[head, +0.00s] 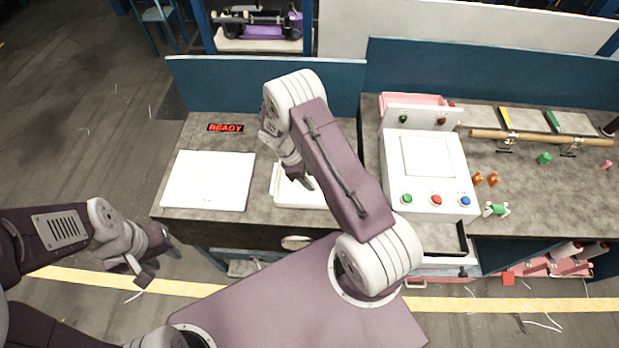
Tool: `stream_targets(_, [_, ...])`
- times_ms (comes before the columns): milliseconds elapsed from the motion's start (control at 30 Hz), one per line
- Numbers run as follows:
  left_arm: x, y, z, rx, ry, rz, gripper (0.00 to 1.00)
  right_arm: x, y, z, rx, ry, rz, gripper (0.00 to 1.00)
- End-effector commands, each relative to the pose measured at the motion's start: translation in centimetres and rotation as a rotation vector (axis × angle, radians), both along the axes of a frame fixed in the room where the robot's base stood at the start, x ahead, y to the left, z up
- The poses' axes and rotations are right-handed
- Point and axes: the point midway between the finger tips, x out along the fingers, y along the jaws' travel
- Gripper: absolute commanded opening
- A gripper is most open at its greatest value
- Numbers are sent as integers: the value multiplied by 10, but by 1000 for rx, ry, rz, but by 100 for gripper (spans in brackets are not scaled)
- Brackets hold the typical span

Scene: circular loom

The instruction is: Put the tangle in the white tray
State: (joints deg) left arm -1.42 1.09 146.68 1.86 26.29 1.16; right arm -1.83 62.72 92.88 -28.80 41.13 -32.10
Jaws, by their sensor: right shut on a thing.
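The white tray (285,199) lies on the left bench, partly hidden behind my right arm. My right gripper (308,184) points down low over this tray, its tips seen small and partly covered by my own arm. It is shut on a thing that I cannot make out. I cannot pick out the tangle anywhere in view. My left gripper (163,265) is open and empty, out in front of the bench over the floor at the lower left.
A flat white panel (207,181) lies left of the tray, below a red READY sign (225,128). A white machine with coloured buttons (433,172) stands right. Small orange and green figures (495,210) stand beside it. Blue partitions (265,85) close the back.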

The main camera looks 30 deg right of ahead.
Motion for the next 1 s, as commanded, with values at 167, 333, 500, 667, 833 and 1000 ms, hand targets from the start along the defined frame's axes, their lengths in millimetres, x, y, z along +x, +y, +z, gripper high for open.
stream_targets(167, [0,0,0,0,0,0,36,0,0,-1,0,0,0,0])
stream_targets(333, [0,0,-4,0,0,0,36,0,0,-5,0,0,0,0])
stream_targets(500, [0,0,-7,0,0,0,36,0,0,-8,0,0,0,42])
stream_targets(667, [0,0,-6,0,0,0,36,0,0,-7,0,0,0,64])
stream_targets(833, [0,0,-6,0,0,0,36,0,0,-7,0,0,0,64])
stream_targets(1000, [0,0,-11,0,0,0,36,4,4,3,0,-3,1,64])
